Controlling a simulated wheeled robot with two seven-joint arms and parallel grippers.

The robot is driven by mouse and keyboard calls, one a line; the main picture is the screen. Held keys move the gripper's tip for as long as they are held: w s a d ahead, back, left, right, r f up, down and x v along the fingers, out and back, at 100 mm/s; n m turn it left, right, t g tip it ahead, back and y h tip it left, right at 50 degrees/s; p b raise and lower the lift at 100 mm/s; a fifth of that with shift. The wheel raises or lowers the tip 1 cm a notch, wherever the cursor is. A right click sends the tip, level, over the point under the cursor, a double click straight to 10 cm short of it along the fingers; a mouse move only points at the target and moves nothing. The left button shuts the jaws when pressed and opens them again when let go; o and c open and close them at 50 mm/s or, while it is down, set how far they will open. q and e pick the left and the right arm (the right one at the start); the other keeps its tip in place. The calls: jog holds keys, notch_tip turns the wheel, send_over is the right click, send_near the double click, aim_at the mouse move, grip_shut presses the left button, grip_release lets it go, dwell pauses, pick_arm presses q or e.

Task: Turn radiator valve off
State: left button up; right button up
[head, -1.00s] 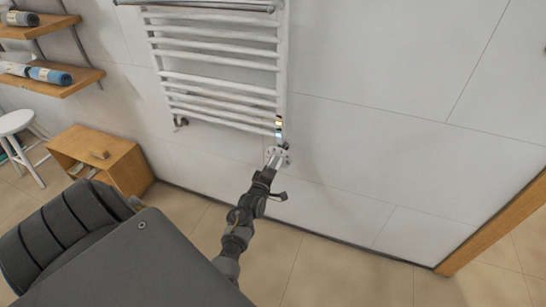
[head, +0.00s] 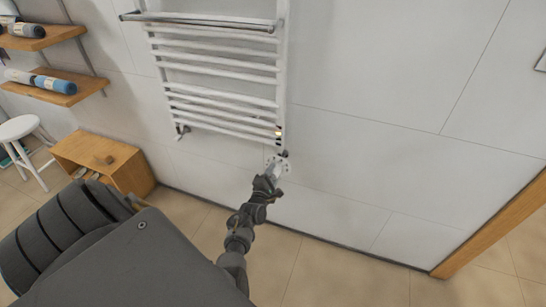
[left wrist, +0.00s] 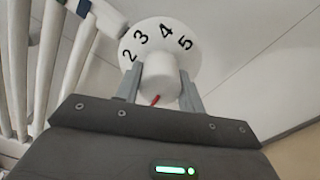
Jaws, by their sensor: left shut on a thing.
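The radiator valve (head: 283,163) is at the lower right corner of the white towel radiator (head: 215,90). In the left wrist view, its round white dial (left wrist: 127,43) shows the black numbers 2, 3, 4 and 5. Its white knob (left wrist: 160,75) stands out from the dial, with a red mark at its lower edge. My left gripper (head: 273,179) is at the valve. In the left wrist view my left gripper (left wrist: 159,86) has one finger on each side of the knob and is shut on it. My right gripper is not in view.
A wooden box stool (head: 105,160) and a white stool (head: 20,127) stand at the left. Wooden shelves (head: 45,90) with rolled towels are above them. The wall and floor right of the valve are clear, up to a wooden frame (head: 490,225).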

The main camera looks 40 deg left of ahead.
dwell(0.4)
pick_arm(q)
jog(key=o, duration=1)
